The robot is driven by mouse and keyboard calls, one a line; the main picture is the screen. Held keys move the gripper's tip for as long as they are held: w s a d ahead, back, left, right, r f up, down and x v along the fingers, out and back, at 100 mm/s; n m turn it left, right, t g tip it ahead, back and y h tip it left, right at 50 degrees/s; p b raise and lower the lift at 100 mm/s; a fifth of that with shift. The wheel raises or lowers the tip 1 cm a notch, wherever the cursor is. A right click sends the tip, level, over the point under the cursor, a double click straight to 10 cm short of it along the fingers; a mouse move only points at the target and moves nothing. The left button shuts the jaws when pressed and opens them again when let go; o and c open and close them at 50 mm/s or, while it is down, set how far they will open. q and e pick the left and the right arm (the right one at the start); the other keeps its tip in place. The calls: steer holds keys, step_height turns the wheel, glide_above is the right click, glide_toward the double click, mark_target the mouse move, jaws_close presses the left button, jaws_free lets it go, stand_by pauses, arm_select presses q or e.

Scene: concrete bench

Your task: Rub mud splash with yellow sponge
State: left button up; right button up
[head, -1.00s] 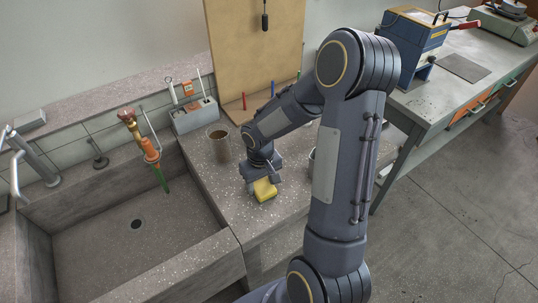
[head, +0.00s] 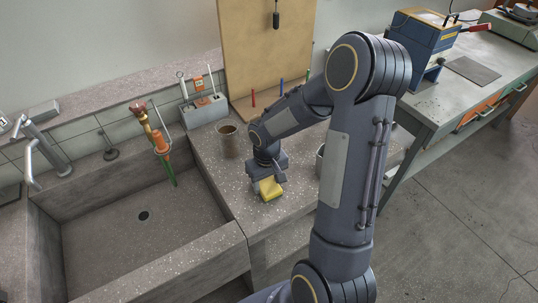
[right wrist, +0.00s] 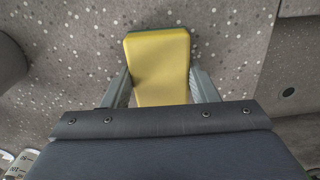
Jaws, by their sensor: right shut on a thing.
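The yellow sponge (head: 270,189) is between the fingers of my right gripper (head: 267,183), low over the speckled concrete bench top (head: 205,160) to the right of the sink. In the right wrist view the sponge (right wrist: 158,60) sticks out beyond both fingers, and my right gripper (right wrist: 160,90) is shut on its sides. Whether the sponge touches the bench is hard to tell. No mud splash can be made out; it may be hidden under the sponge or behind my arm. My left gripper is not in view.
A brown cup (head: 229,143) stands just left of my right gripper. A grey container (head: 320,161) is partly hidden behind my arm. The deep sink (head: 100,235) lies to the left, with an orange tap fitting (head: 160,143). A grey holder (head: 203,112) stands behind the cup.

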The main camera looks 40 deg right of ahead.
step_height(320, 180, up, 3)
steer(key=shift+w+f+p, duration=0.15)
steer(key=shift+f+p, duration=0.05)
steer(key=shift+p, duration=0.1)
steer(key=shift+d+r, duration=0.15)
steer(key=shift+d+r+p, duration=0.1)
steer(key=shift+r+p, duration=0.3)
steer(key=shift+p, duration=0.15)
steer(key=shift+r+p, duration=0.55)
steer(key=shift+r, duration=0.2)
steer(key=shift+r+p, duration=1)
steer(key=shift+r, duration=0.4)
steer(key=shift+f, duration=0.1)
